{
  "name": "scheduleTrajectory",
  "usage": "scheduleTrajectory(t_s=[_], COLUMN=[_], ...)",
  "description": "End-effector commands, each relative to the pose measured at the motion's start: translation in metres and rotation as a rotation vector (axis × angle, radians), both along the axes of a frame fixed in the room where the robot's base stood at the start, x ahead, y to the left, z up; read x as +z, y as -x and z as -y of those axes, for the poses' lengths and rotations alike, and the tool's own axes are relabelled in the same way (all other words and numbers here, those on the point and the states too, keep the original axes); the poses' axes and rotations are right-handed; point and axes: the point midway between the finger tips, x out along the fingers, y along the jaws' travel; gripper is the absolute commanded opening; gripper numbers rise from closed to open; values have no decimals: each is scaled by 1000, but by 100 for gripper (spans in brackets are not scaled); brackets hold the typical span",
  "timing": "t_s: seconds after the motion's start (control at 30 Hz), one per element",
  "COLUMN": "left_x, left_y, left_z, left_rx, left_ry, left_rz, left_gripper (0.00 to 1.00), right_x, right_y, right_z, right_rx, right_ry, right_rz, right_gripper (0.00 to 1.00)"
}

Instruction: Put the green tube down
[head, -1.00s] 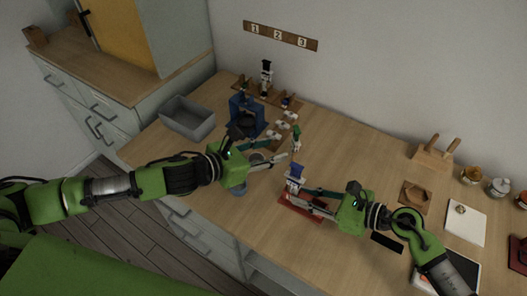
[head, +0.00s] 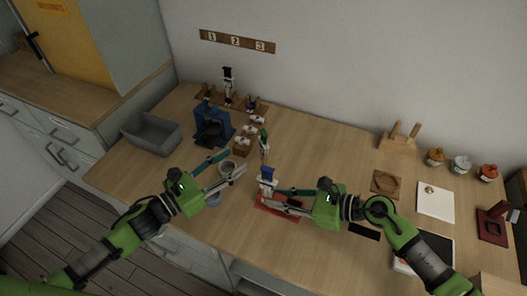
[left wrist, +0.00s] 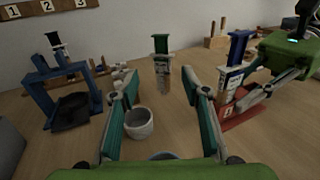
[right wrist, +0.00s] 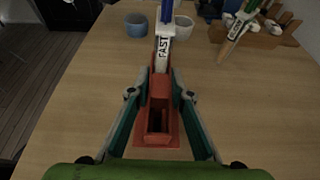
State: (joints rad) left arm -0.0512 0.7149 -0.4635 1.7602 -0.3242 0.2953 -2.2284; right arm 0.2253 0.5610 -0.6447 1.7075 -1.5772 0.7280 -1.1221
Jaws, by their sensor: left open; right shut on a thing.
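The green tube (head: 264,138), with a green top, white body and tan lower end, stands roughly upright near the wooden blocks. It also shows ahead between my fingers in the left wrist view (left wrist: 161,70) and in the right wrist view (right wrist: 237,32). How its lower end is supported is unclear. My left gripper (head: 231,162) is open and empty, apart from the tube, on its near left side. My right gripper (head: 275,200) is shut on the red stand (right wrist: 158,105). A blue-topped tube marked FAST (right wrist: 162,48) stands at that stand's far end.
A grey cup (left wrist: 139,123) is by my left fingers, with a blue cup (right wrist: 136,25) near it. A blue frame (head: 212,124) and grey bin (head: 152,133) stand to the left.

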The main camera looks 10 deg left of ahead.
Motion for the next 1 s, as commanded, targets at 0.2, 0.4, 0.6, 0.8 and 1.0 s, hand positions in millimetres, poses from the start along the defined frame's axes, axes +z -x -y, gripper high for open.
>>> scheduleTrajectory(t_s=[0.2, 0.4, 0.6, 0.8, 1.0], left_x=[-7, -6, -7, -8, -9], left_y=[-2, -26, -43, -52, -72], left_z=[-2, 19, 35, 44, 68], left_rx=[8, 7, 7, 7, 7], left_ry=[8, 7, 7, 8, 8], left_rz=[14, 16, 13, 12, 13], left_gripper=[42, 42, 42, 42, 42], right_x=[0, 0, 0, 0, 0], right_y=[0, 0, 0, 0, 0], right_z=[0, 0, 0, 0, 0], right_rx=[0, 0, 0, 0, 0], right_ry=[0, 0, 0, 0, 0], right_rz=[0, 0, 0, 0, 0], right_gripper=[0, 0, 0, 0, 0])
